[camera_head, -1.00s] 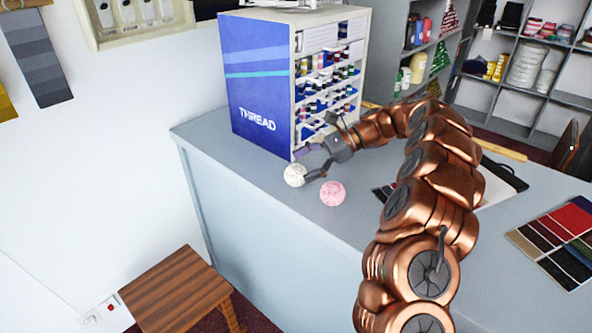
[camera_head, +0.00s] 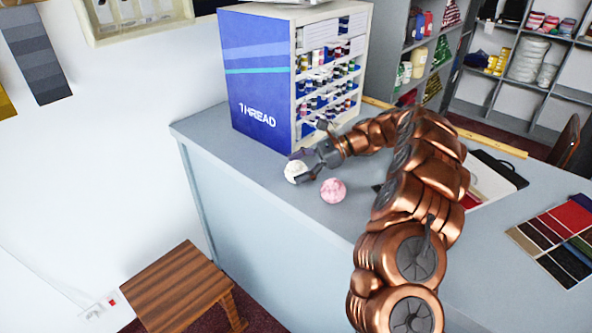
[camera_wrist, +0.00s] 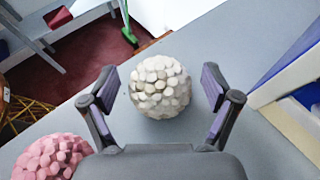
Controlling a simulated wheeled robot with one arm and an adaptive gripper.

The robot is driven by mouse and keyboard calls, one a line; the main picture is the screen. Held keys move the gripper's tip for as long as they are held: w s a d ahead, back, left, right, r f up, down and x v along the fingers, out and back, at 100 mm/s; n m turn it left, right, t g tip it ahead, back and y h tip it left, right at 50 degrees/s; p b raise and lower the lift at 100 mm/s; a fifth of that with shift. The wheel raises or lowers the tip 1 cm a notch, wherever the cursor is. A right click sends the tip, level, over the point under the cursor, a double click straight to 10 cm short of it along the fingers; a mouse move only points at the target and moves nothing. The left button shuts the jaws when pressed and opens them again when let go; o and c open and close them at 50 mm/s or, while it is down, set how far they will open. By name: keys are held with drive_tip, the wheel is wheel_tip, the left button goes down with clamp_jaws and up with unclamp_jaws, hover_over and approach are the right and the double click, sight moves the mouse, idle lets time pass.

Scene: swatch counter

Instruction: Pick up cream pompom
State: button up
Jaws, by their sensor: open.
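The cream pompom (camera_head: 294,172) is a round, bumpy ball on the grey counter (camera_head: 225,148), in front of the thread cabinet. In the wrist view the cream pompom (camera_wrist: 160,87) lies at the centre, just ahead of and between the two fingers. My gripper (camera_head: 297,166) is open around the pompom's near side; it also shows in the wrist view (camera_wrist: 163,98), with a gap visible between each finger and the ball. In the head view a finger hides part of the pompom.
A pink pompom (camera_head: 333,190) sits close by on the counter, beside my gripper. The blue thread cabinet (camera_head: 258,85) stands just behind. The counter's left edge is near the cream pompom. A brown stool (camera_head: 178,290) stands on the floor below.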

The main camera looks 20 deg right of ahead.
drive_tip(key=shift+x, duration=1.5)
drive_tip(key=shift+r, duration=0.1)
drive_tip(key=c, duration=0.9)
drive_tip(key=shift+r, duration=0.1)
drive_tip(key=shift+c, duration=0.2)
